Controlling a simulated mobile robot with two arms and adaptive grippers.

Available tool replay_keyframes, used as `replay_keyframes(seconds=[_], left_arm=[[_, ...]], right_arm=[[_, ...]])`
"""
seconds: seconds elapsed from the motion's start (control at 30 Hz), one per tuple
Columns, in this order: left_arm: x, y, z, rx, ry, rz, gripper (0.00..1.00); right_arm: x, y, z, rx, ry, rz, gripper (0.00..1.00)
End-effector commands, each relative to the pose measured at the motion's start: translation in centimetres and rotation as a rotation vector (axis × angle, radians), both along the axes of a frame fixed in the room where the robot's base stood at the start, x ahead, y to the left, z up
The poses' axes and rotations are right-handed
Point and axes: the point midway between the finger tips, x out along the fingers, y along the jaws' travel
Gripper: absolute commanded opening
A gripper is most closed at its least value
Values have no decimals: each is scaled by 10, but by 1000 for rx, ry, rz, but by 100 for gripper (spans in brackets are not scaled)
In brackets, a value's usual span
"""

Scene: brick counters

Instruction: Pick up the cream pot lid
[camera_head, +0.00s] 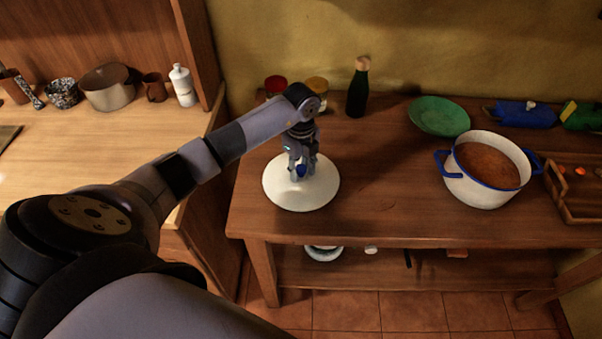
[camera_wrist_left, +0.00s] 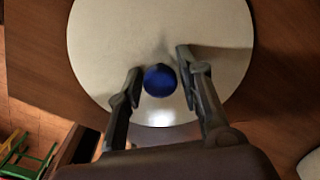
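The cream pot lid (camera_head: 287,193) lies on the wooden table near its left end. It is round, with a blue knob (camera_wrist_left: 160,80) in the middle. It also fills much of the left wrist view (camera_wrist_left: 120,35). My left gripper (camera_head: 301,171) points down over the lid at the knob. In the left wrist view, its two fingers (camera_wrist_left: 158,85) are apart on either side of the knob, with a visible gap on each side. My right gripper is in neither view.
A white pot with blue handles (camera_head: 482,194) stands to the right, with brown contents. A green plate (camera_head: 439,116), a dark bottle (camera_head: 358,88) and red and yellow-lidded jars (camera_head: 317,84) stand along the back. A wooden tray (camera_head: 570,205) is at far right. The table's middle is clear.

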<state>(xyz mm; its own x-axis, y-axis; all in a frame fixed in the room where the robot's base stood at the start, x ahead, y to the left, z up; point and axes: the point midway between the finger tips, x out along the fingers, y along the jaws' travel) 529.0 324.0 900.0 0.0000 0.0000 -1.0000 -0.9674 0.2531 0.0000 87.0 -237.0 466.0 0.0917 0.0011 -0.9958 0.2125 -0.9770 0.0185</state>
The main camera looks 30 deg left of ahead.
Motion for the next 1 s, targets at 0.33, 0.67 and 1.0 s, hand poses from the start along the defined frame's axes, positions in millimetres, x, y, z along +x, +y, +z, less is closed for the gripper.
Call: replay_keyframes(seconds=[0.33,0.67,1.0], left_arm=[[0,0,0,0,0,0,8],[0,0,1,0,-1,0,0],[1,0,9,-1,-3,0,0]], right_arm=[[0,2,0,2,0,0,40],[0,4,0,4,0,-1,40],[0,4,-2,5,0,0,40]])
